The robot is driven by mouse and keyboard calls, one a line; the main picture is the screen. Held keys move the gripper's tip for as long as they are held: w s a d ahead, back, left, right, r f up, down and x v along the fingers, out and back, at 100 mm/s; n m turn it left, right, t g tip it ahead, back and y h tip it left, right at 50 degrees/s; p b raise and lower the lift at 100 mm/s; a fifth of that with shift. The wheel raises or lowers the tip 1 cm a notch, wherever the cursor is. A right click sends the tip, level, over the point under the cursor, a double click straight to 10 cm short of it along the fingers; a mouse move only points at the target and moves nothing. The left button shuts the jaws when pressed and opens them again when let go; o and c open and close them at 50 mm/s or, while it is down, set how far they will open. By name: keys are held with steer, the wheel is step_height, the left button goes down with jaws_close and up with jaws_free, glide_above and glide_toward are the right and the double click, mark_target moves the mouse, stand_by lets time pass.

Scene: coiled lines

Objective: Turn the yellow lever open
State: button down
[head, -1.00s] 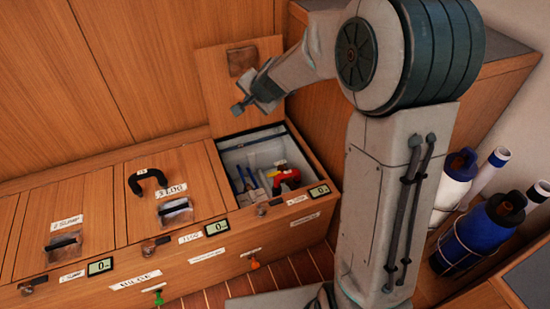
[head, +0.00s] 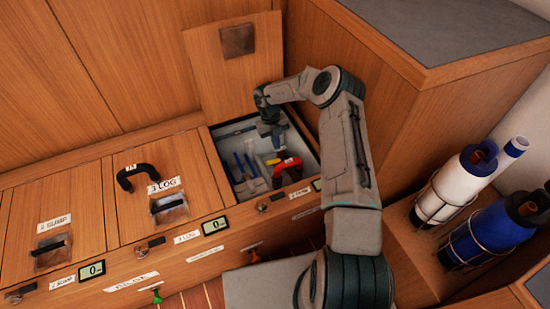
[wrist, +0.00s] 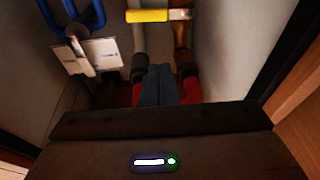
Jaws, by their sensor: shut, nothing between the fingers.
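The yellow lever (wrist: 147,15) lies crosswise at the top of the wrist view, over pipework inside an open locker compartment. In the head view a small yellow patch (head: 272,161) shows beside a red hose (head: 287,168). My gripper (head: 276,142) points down into the compartment from its back right. In the wrist view my gripper (wrist: 157,84) is shut and empty, with its dark fingers between red parts. The lever appears beyond the fingertips, and I see no contact with it. The lever's pivot is hard to make out.
The compartment's wooden lid (head: 230,85) stands open behind it. Blue-handled parts (head: 245,163) are inside, left of my gripper. A blue handle and white tag (wrist: 95,56) show in the wrist view. Bottles (head: 462,180) stand at right.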

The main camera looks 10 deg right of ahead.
mark_target(275, 162)
steer(key=shift+m+g+y, duration=0.5)
steer(key=shift+g, duration=0.2)
steer(key=shift+s+a+f+b, duration=0.15)
steer(key=shift+f+b, duration=0.8)
steer(key=shift+f, duration=0.9)
steer(key=shift+s+f+b, duration=0.1)
steer(key=shift+f+b, duration=0.85)
steer(key=shift+f, duration=0.9)
steer(key=shift+s+a+f+b, duration=0.15)
steer(key=shift+f+b, duration=0.8)
steer(key=shift+f, duration=0.9)
